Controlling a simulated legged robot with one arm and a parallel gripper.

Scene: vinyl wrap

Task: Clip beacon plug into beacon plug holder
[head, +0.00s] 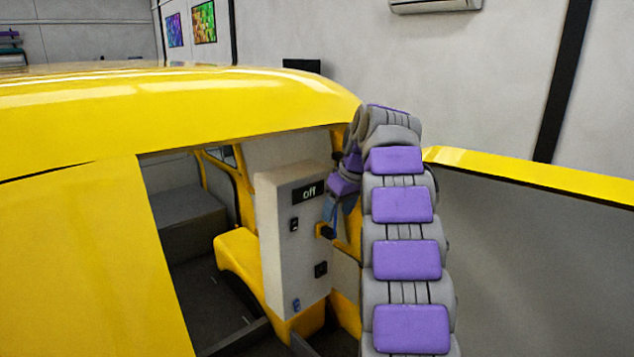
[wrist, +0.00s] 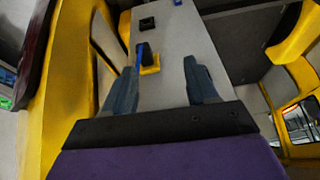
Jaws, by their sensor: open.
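A pale grey box (head: 292,235) with a display reading "off" stands inside the yellow vehicle's door opening. On its right side is a small yellow bracket (head: 324,231) with a dark piece at it. In the wrist view a black plug-like piece with a blue part (wrist: 143,54) sits at the yellow bracket (wrist: 150,70). I cannot tell for sure which piece is the beacon plug and which its holder. My gripper (wrist: 160,66) is open, its two blue-grey fingers apart, with the bracket seen between them. In the head view my gripper (head: 340,210) is partly hidden by my arm.
Dark square fittings (head: 320,270) and a blue fitting (head: 296,304) are on the box. The vehicle's roof (head: 180,100) overhangs the opening, and an open door panel (head: 540,260) stands to the right.

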